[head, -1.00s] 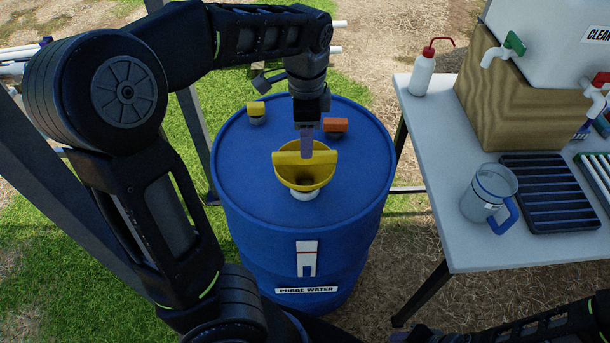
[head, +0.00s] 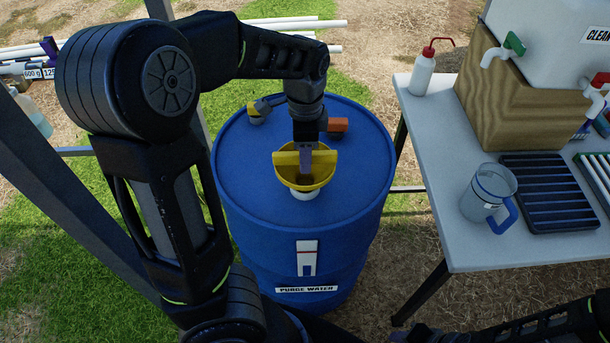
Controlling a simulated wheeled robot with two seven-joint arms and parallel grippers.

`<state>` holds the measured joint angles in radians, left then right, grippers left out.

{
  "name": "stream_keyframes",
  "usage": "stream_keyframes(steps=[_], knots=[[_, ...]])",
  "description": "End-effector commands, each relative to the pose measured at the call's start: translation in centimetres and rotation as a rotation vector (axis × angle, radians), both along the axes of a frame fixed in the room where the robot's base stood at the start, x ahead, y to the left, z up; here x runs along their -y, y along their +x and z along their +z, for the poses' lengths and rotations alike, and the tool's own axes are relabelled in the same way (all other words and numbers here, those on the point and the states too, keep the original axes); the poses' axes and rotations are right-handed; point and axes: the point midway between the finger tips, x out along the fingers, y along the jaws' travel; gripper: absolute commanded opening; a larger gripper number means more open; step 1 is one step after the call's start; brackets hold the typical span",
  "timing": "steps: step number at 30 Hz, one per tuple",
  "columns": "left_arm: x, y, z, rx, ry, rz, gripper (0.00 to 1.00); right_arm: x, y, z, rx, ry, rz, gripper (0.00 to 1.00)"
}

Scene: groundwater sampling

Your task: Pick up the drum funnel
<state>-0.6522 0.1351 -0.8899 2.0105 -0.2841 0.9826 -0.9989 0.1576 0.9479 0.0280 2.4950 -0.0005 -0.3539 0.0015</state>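The yellow drum funnel (head: 318,181) sits upright on the white bung opening in the top of the blue drum (head: 250,180). A flat yellow bar stands across the funnel's bowl. My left gripper (head: 306,168) points straight down over the funnel. One finger shows in front of the bar and reaches down to the bowl; the other finger is hidden. I cannot tell whether the fingers press on the bar. The funnel still rests on the drum. Part of my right arm shows at the bottom right, with its gripper out of view.
On the drum top, a yellow-capped piece (head: 259,111) and an orange piece (head: 337,126) lie behind the funnel. The table (head: 440,225) at right holds a wash bottle (head: 423,76), a jug (head: 487,192), a black rack (head: 549,195) and a wooden stand (head: 512,107) with a tap container.

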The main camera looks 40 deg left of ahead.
Motion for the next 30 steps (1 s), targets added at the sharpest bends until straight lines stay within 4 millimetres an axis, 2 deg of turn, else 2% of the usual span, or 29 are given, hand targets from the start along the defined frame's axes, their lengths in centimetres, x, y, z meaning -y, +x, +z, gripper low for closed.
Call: stream_keyframes(steps=[30], knots=[[0.01,0.01,-0.47,0.0,0.0,0.0,0.4,0.0,0.0,-0.33,0.0,0.0,0.0,0.36]])
